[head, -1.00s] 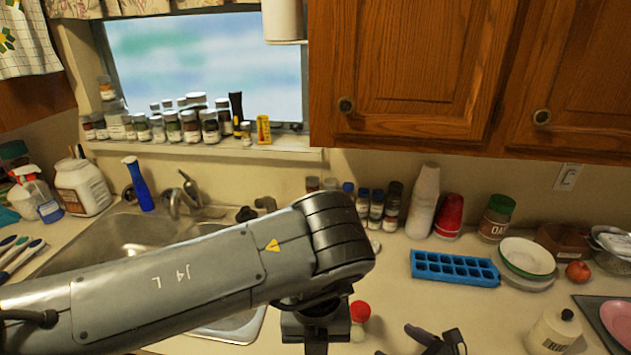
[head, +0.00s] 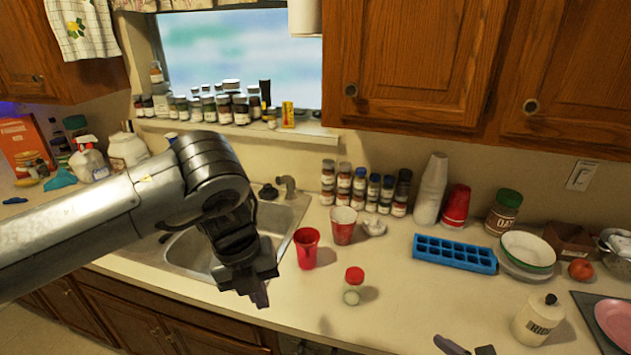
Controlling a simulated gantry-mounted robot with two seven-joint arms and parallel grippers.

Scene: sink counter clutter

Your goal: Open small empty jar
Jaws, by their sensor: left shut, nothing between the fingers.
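A small clear jar (head: 352,294) with a red lid (head: 354,275) stands upright on the counter, right of the sink. The lid is on the jar. My left gripper (head: 260,298) is to the left of the jar, above the sink's front edge. It is shut with nothing in it and apart from the jar.
A red cup (head: 306,248) and a patterned cup (head: 343,226) stand behind the jar, near the sink (head: 205,250). Counter around the jar is clear.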

